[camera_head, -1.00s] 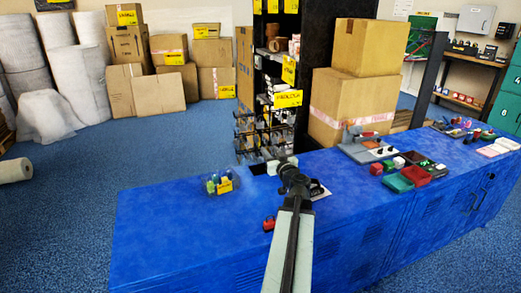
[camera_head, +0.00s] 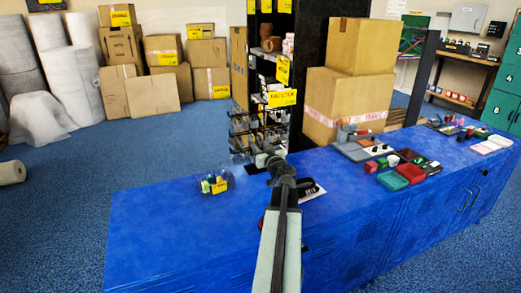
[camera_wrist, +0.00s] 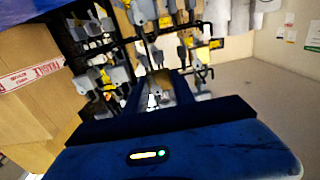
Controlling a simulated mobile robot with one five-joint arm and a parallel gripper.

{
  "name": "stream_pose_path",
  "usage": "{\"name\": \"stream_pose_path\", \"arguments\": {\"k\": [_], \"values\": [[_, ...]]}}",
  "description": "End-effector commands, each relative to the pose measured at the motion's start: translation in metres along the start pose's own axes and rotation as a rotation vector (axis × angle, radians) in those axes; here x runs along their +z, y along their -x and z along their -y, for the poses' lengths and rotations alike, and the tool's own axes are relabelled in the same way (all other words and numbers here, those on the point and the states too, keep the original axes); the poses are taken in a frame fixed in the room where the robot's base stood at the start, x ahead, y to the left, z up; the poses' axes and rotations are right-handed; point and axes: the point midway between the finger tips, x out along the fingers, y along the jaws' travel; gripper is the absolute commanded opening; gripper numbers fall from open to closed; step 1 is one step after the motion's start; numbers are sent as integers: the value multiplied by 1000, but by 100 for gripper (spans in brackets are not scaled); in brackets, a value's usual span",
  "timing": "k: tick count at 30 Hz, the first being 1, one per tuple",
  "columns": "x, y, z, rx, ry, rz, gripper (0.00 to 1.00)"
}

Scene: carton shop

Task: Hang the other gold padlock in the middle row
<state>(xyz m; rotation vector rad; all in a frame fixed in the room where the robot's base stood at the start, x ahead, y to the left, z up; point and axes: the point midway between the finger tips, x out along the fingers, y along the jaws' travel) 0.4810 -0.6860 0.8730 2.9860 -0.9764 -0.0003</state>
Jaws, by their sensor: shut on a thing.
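My gripper (camera_head: 266,158) is above the blue counter's back edge, facing the padlock rack (camera_head: 282,98), which has a yellow sign. In the wrist view the dark fingers (camera_wrist: 158,96) point at the rack and are shut on a small gold-brown thing (camera_wrist: 160,82), likely the gold padlock. It is blurred and partly hidden by the fingers. Rows of hooks carry grey padlocks (camera_wrist: 122,73) and yellow tags, around and beyond the fingertips. The rows are hard to tell apart. I cannot tell whether the held thing touches a hook.
The blue counter (camera_head: 180,240) lies under my arm. A clear bin (camera_head: 214,184) with small coloured things stands left of the arm. Stacked cartons (camera_head: 348,100) stand right of the rack, and trays (camera_head: 410,173) lie on the counter's right. The floor left is open.

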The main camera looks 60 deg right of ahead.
Motion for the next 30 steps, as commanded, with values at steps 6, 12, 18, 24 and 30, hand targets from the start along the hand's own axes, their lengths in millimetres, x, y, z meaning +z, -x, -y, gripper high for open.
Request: {"name": "stream_pose_path", "arguments": {"k": [6, 12, 18, 24, 30], "values": [[2, -16, 0, -1, 0, 0, 0], [3, -30, -1, 0, 0, 0, 0], [9, -39, -1, 1, 0, 0, 0], [9, -41, -1, 2, 0, 0, 0], [9, -40, -2, 2, 0, 0, 0]]}}
